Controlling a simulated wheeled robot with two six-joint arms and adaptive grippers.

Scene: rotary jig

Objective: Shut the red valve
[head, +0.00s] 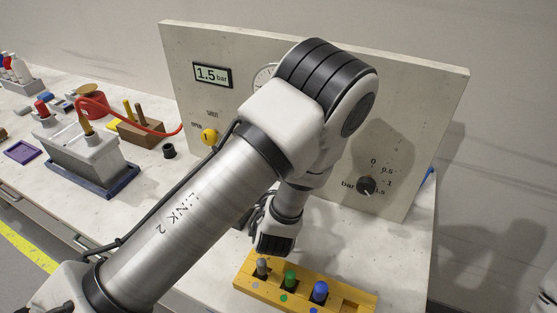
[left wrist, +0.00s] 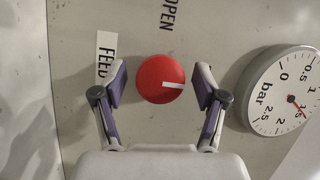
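The red valve (left wrist: 152,88) is a round knob with a white pointer line, on the pale panel in the left wrist view. Its line points to the right of that picture, not at the OPEN label (left wrist: 168,14) above it. My left gripper (left wrist: 161,82) is open, with one finger on each side of the knob and a visible gap at both. I cannot tell how far its tips are from the panel. In the head view my left arm hides the valve, and the left fingers cannot be made out. My right gripper is in neither view.
The panel (head: 440,95) has a display (head: 212,75) reading 1.5 bar, a yellow knob (head: 209,136) and a black dial (head: 367,186). The round gauge (left wrist: 285,92) is close to the right finger. A yellow rack (head: 250,286) with several coloured pegs stands in front.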

